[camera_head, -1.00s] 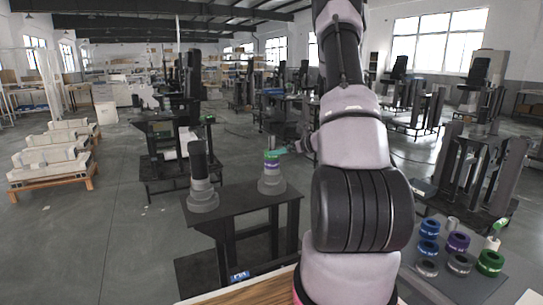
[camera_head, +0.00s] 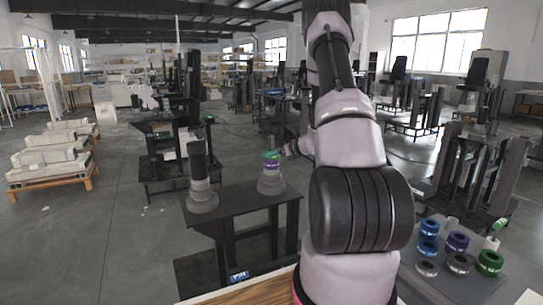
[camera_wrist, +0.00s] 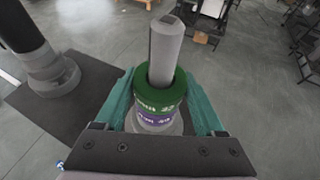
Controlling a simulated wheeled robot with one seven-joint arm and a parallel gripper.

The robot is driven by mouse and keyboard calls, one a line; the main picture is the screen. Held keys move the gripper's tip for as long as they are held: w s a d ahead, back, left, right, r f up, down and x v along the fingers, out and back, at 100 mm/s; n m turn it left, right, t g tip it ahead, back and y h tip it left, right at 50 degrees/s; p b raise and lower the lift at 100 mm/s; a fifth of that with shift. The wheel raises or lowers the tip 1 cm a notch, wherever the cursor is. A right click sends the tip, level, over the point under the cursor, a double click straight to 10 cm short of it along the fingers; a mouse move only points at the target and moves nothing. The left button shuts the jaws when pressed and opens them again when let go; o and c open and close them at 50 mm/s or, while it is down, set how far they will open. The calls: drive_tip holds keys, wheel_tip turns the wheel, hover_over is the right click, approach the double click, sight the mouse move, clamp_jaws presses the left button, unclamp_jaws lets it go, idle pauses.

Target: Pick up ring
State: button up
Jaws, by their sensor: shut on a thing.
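A green ring (camera_wrist: 160,98) sits around a grey upright post (camera_wrist: 166,48) in the wrist view. A purple ring (camera_wrist: 154,120) lies directly below it on the same post, above a wide grey base. My gripper (camera_wrist: 162,104) has a teal finger on each side of the green ring and is shut on it. In the head view my gripper (camera_head: 271,154) is at the post on the right of the dark stand. The contact faces of the fingers are partly hidden.
A second, dark post (camera_head: 198,165) on a grey base stands left on the same dark table (camera_head: 235,207). At lower right, another table (camera_head: 450,286) carries several blue, purple, green and grey rings. Floor around the dark table is open.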

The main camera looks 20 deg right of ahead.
drive_tip(key=shift+r, duration=0.1)
wheel_tip(320, 180, up, 18)
idle(0.6)
